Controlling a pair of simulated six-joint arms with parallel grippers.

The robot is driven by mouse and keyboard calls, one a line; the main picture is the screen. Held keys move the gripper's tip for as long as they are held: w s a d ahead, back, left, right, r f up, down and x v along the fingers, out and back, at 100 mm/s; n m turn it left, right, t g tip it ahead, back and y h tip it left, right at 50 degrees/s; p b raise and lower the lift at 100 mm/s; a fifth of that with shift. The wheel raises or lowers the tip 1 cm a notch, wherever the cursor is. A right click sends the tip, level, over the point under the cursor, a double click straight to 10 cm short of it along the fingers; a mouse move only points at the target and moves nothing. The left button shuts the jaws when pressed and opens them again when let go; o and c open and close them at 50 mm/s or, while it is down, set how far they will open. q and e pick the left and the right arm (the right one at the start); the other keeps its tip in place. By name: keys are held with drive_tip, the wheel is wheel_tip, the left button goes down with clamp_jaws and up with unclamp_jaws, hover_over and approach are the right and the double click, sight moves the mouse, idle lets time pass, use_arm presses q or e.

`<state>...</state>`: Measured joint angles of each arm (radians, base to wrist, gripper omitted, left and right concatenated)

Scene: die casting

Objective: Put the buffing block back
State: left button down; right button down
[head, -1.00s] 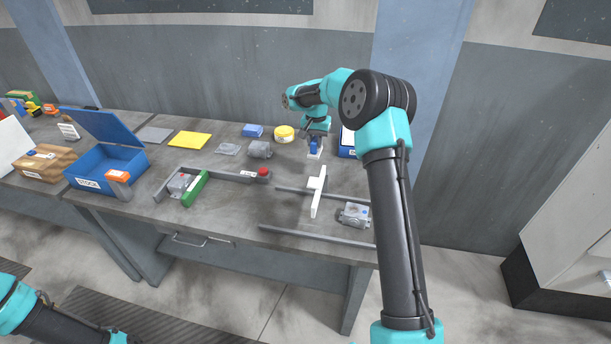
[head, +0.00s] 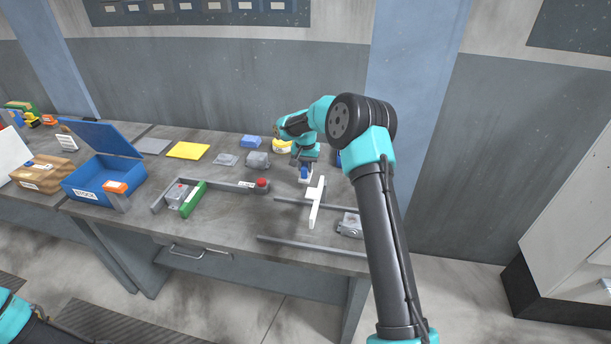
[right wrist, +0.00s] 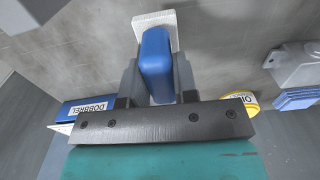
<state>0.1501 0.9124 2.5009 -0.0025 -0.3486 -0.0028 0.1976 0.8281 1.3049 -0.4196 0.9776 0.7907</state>
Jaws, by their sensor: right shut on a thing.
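The buffing block has a blue grip and a pale slab under it. It shows in the head view (head: 305,174) and the right wrist view (right wrist: 156,62). My right gripper (head: 305,164) is shut on the blue grip, with one finger on each side in the right wrist view (right wrist: 157,80). The block is over the back right of the workbench (head: 230,222), behind a white T-shaped piece (head: 316,203). I cannot tell whether its slab touches the bench. My left arm shows only at the lower left edge; its gripper is out of view.
A yellow tin (head: 281,146) and a blue box marked DOBBREL (right wrist: 88,108) stand near the gripper. Two grey rails (head: 312,245) flank the T-piece, with a grey casting (head: 350,225) to its right. The blue STOCK bin (head: 102,175) is at the left.

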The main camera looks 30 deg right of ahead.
sight(305, 174)
drive_tip(key=shift+f, duration=0.15)
drive_tip(key=shift+f, duration=1.8)
drive_tip(key=shift+f, duration=0.15)
drive_tip(key=c, duration=0.9)
unclamp_jaws()
wheel_tip(305, 174, up, 12)
drive_tip(key=shift+r, duration=0.15)
